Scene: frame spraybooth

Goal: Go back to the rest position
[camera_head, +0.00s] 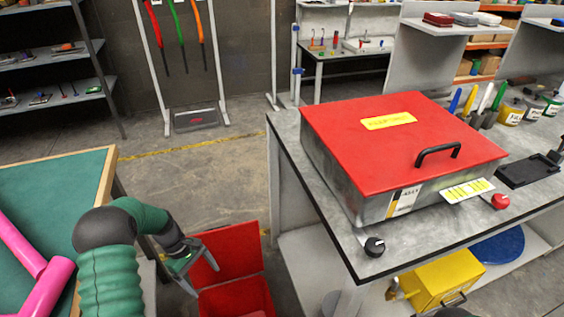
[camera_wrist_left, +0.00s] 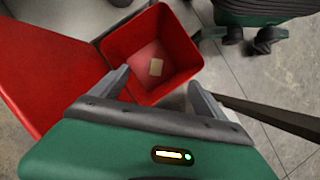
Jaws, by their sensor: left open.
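My left gripper (camera_head: 197,270) is open and empty beside and above a red bin (camera_head: 238,298) with its red lid (camera_head: 225,251) raised. In the left wrist view, the two fingers of my left gripper (camera_wrist_left: 158,88) are spread apart over the near edge of the red bin (camera_wrist_left: 187,62). A small beige block (camera_wrist_left: 156,67) lies on the floor of the bin. My right gripper is not in view.
A grey worktable (camera_head: 345,238) on the right holds a metal box with a closed red lid (camera_head: 400,135). A green-topped table (camera_head: 50,185) with pink tubes (camera_head: 20,245) stands at the left. Free floor (camera_head: 205,185) lies between the tables.

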